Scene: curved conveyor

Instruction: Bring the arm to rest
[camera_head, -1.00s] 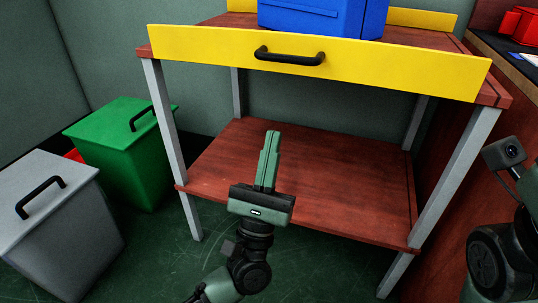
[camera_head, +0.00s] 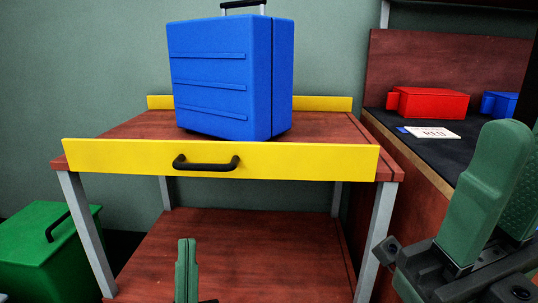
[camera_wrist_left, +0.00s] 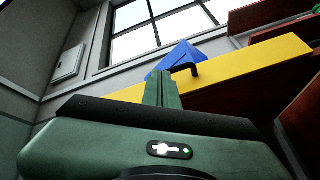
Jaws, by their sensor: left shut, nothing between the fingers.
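My left gripper (camera_head: 187,243) is at the bottom of the head view, in front of the table's lower shelf. Its green fingers point up, pressed together with nothing between them. The left wrist view also shows its closed fingers (camera_wrist_left: 163,88) in front of the yellow panel. My right gripper (camera_head: 521,160) is large at the right edge of the head view. Its two green fingers stand apart with an empty gap, and part is cut off by the frame.
A blue suitcase (camera_head: 222,80) stands on the table's upper top (camera_head: 120,128), behind a yellow front panel (camera_head: 110,157) with a black handle. A green bin (camera_head: 35,262) is at left. A dark counter (camera_head: 465,150) at right holds red (camera_head: 430,104) and blue (camera_head: 500,104) boxes.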

